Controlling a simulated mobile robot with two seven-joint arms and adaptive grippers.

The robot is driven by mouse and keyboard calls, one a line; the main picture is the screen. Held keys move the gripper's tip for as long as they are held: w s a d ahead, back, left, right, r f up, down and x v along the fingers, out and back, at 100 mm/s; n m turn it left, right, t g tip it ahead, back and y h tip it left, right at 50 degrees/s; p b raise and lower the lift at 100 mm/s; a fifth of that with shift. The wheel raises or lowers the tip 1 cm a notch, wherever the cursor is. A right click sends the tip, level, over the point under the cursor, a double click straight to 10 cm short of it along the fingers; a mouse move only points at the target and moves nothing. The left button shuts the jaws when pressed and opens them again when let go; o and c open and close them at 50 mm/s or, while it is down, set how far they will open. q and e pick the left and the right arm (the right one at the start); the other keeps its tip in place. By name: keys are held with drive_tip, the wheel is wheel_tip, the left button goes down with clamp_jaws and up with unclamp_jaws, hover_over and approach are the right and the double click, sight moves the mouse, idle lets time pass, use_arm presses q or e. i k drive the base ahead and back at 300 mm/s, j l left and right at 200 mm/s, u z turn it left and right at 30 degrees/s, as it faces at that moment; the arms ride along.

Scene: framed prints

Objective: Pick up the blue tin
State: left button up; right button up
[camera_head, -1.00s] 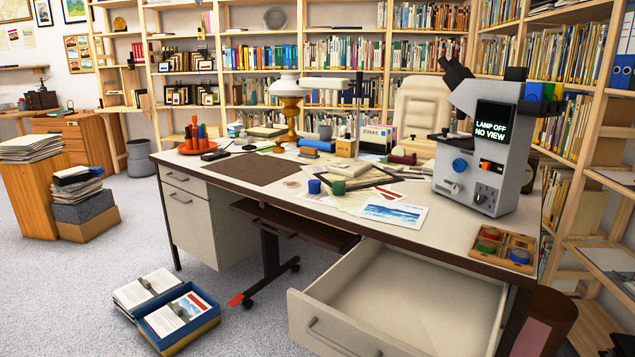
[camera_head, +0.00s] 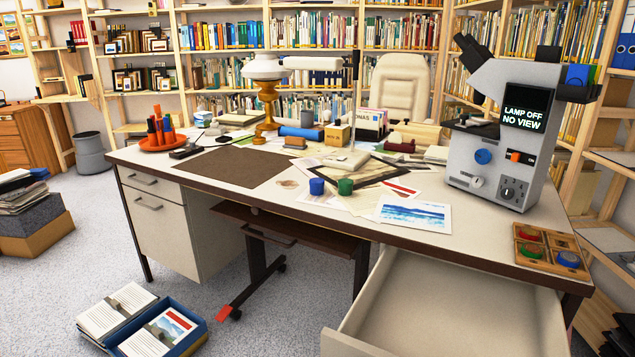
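A small blue tin (camera_head: 316,187) stands upright on the desk top (camera_head: 330,222), near the middle of the desk among loose papers. A green tin (camera_head: 345,187) of similar size stands just to its right, with a small gap between them. Another round blue piece (camera_head: 568,259) lies in a wooden sorting tray (camera_head: 545,236) at the desk's right front corner. Neither of my grippers is in view.
A microscope (camera_head: 510,145) with a lit screen stands at the desk's right. An open, empty drawer (camera_head: 450,310) juts out at the front right. Boxes of papers (camera_head: 150,325) lie on the floor at left. A brown mat (camera_head: 233,167) leaves clear space left of the tins.

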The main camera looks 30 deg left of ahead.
sight(316, 185)
drive_tip(key=j+z, duration=0.35)
drive_tip(key=j, duration=0.8)
drive_tip(key=i+j+z, duration=0.15)
drive_tip(key=j, duration=0.4)
drive_tip(key=j+z, duration=0.15)
drive_tip(key=j, duration=0.45)
